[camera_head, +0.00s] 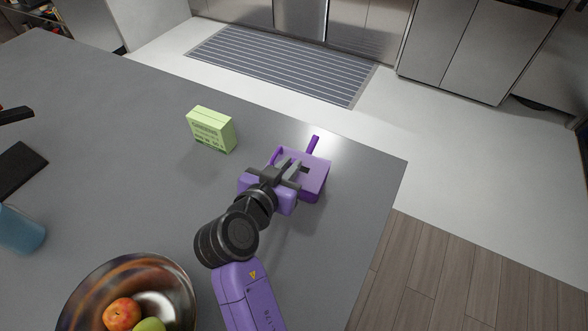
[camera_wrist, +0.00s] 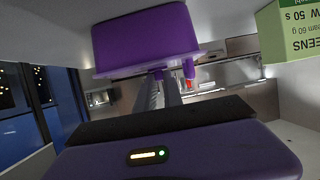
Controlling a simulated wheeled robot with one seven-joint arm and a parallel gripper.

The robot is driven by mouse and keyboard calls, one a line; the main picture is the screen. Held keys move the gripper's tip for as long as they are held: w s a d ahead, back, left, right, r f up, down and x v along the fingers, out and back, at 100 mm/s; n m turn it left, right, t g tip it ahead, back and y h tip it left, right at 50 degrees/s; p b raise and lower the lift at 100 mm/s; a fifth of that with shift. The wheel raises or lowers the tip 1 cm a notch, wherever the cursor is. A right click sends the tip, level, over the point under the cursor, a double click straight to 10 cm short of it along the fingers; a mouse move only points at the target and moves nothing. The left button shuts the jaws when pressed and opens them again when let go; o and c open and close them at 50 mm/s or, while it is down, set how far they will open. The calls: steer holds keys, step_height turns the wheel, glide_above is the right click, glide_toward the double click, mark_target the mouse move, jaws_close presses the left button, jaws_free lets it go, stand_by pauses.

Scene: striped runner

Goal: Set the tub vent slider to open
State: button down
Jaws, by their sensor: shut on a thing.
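The purple tub (camera_head: 316,176) stands near the right edge of the grey counter, with a darker purple bar (camera_head: 313,144) sticking up past its far side. It also shows in the wrist view (camera_wrist: 145,38), large and close. My gripper (camera_head: 291,168) is over the tub's left part, its grey fingers close together. In the wrist view the fingers (camera_wrist: 164,82) meet the tub's lid side, next to a small purple tab with a red mark (camera_wrist: 189,73). My gripper is shut on what appears to be the vent slider; the fingers hide it, and its setting cannot be read.
A green carton (camera_head: 211,130) stands to the left of the tub and shows in the wrist view (camera_wrist: 290,33). A fruit bowl (camera_head: 85,285) and a blue cup (camera_head: 20,230) are at the lower left. Counter between carton and bowl is clear.

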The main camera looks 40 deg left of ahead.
steer(key=c, duration=1.4)
jaws_free()
steer(key=shift+c, duration=0.2)
steer(key=b+v, duration=0.1)
steer(key=v, duration=0.7)
